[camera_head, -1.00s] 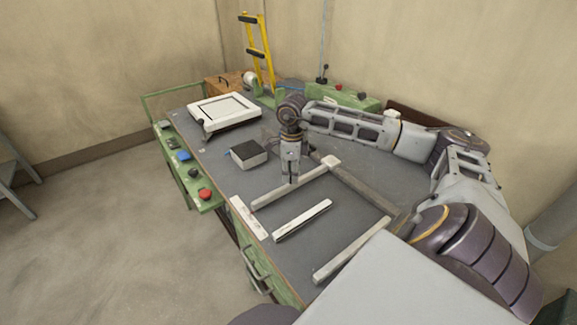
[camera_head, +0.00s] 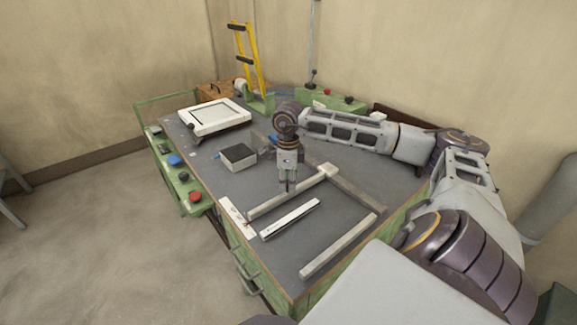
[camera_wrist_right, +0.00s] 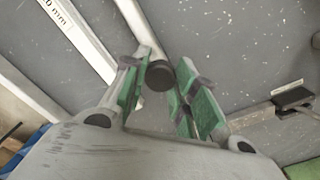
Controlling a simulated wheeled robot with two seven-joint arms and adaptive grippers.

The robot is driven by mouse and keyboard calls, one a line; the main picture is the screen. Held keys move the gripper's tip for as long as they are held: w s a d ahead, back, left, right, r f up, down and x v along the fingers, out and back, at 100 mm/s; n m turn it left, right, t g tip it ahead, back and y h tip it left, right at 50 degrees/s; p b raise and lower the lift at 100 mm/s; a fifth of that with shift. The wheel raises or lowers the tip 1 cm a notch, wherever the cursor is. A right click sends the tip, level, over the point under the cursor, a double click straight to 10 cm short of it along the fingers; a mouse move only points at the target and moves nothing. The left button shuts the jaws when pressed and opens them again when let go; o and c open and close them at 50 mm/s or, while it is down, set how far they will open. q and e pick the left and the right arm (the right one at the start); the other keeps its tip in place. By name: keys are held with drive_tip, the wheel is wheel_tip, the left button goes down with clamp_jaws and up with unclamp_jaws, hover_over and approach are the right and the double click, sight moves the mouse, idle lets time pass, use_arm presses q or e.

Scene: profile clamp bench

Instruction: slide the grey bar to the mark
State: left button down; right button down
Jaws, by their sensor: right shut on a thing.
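The grey bar (camera_head: 307,181) lies across the bench, with a pale block at its right end beside a grey rail (camera_head: 354,195). In the right wrist view the bar (camera_wrist_right: 139,20) runs up and left from a dark round knob (camera_wrist_right: 160,76). My right gripper (camera_head: 288,190) points down over the bar; its green-padded fingers (camera_wrist_right: 163,92) are shut around the knob. A white strip (camera_head: 290,219) lies nearer, roughly parallel to the bar; printing ending in "0 mm" shows on a strip (camera_wrist_right: 76,32) in the wrist view. I cannot make out the mark. My left gripper is not in view.
Another grey bar (camera_head: 338,246) lies nearer the front edge, and a white plate (camera_head: 238,218) sits at the left edge. A black-topped box (camera_head: 238,156) and a white frame (camera_head: 213,117) stand behind.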

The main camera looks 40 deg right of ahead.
drive_tip(key=c, duration=1.1)
unclamp_jaws()
drive_tip(key=shift+r, duration=0.1)
drive_tip(key=shift+r, duration=5.95)
drive_tip(key=shift+f, duration=0.1)
